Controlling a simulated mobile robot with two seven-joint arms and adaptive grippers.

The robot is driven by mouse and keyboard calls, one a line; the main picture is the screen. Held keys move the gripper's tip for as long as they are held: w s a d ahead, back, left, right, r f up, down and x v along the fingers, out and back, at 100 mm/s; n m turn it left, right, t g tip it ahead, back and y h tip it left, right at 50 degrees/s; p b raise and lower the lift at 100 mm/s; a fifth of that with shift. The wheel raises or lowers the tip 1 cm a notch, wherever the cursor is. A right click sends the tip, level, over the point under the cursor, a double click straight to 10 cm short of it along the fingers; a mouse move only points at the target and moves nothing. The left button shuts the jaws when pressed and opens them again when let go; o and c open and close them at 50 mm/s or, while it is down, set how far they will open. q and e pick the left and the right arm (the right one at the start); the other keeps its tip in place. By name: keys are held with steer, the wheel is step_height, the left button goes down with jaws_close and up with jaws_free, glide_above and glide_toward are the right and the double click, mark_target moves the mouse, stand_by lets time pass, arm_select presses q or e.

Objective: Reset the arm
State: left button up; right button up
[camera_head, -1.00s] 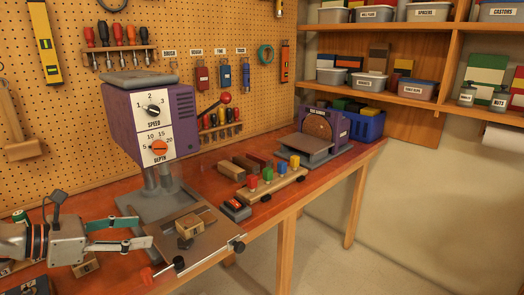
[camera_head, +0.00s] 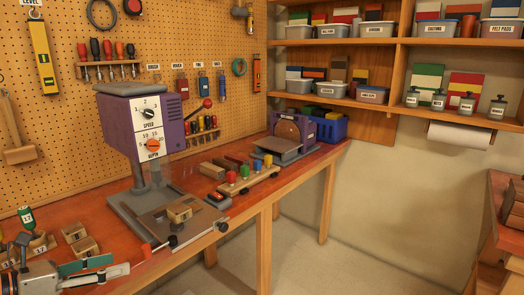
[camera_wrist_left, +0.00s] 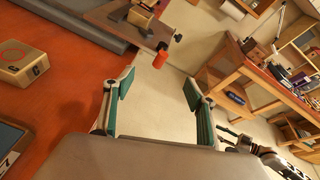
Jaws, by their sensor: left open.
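My left gripper (camera_head: 108,271) is at the lower left in the head view, near the front edge of the workbench (camera_head: 82,211). Its fingers are apart with nothing between them; the left wrist view shows the open fingers (camera_wrist_left: 158,98) over the floor. A purple drill press (camera_head: 148,125) stands on the bench beyond it, with a wooden block (camera_head: 179,212) on its table, apart from the gripper. In the left wrist view, a dark gripper (camera_wrist_left: 230,140), seemingly my right one, shows at lower right, too small to judge.
Small numbered wooden blocks (camera_head: 84,247) lie on the bench left of the press. A pegged wooden strip (camera_head: 250,182) and a disc sander (camera_head: 285,142) are farther along. Shelves with bins (camera_head: 376,31) fill the right wall. Another wooden bench (camera_head: 492,232) stands at right, with open floor between.

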arm_select(q)
steer(key=s+d+f+n+t+y, duration=0.1)
steer(key=s+d+f+n+y, duration=0.15)
steer(key=f+n, duration=0.75)
steer(key=s+d+f+n+t+y, duration=0.1)
steer(key=s+d+f+n, duration=0.15)
steer(key=f+n, duration=0.75)
steer(key=s+d+f+n+g+y, duration=0.1)
steer(key=s+d+f+n, duration=0.3)
steer(key=s+f+n, duration=0.2)
steer(key=s+d+f+n+g+y, duration=0.1)
steer(key=s+d+f+n, duration=0.4)
steer(key=f+n, duration=0.4)
steer(key=shift+s+d+n+y, duration=0.25)
steer(key=shift+s+n+y, duration=0.1)
steer(key=shift+s+n, duration=0.45)
